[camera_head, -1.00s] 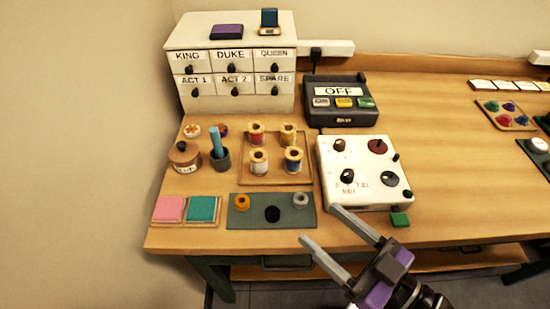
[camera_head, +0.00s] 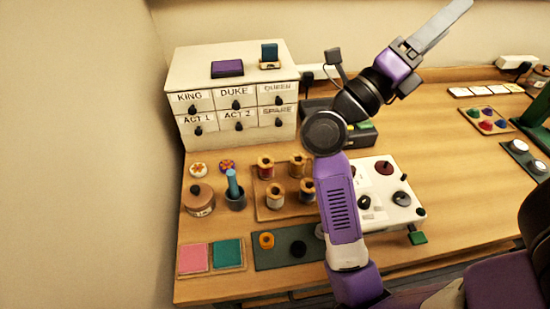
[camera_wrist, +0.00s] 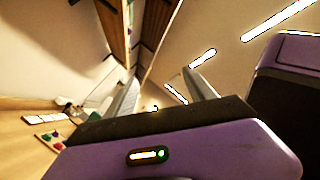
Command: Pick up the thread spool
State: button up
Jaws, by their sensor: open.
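Several wooden thread spools stand upright on a wooden tray (camera_head: 262,212) left of my arm. The back left spool has red thread (camera_head: 265,170). The front left spool has pale thread (camera_head: 275,198). My gripper (camera_head: 455,17) is raised high at the upper right, far from the spools, pointing up and right. In the wrist view its two fingers (camera_wrist: 162,80) are apart with nothing between them, facing the wall and ceiling area.
A drawer cabinet (camera_head: 235,100) stands behind the tray. A lidded brown pot (camera_head: 199,200) and a dark cup (camera_head: 235,199) are left of it. A green mat (camera_head: 270,259) lies in front. My arm partly covers a white knob panel (camera_head: 388,208) and a dark button box (camera_head: 362,138).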

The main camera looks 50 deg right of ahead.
jog(key=s+d+f+m+y, duration=0.2)
jog(key=d+f+m+y, duration=0.1)
jog(key=f+y, duration=0.2)
jog(key=t+y+p, duration=0.4)
jog(key=t+y, duration=0.8)
jog(key=y, duration=0.5)
send_over(275, 190)
notch_tip(275, 190, down, 24)
jog(key=shift+n, duration=0.4)
jog(key=shift+s+a+f+p, duration=0.15)
jog(key=shift+f+p, duration=0.35)
jog(key=shift+f, duration=1.3)
jog(key=shift+s+a+f+p, duration=0.1)
jog(key=shift+f+p, duration=0.35)
jog(key=shift+f, duration=1.35)
grip_shut()
jog(key=shift+r, duration=0.1)
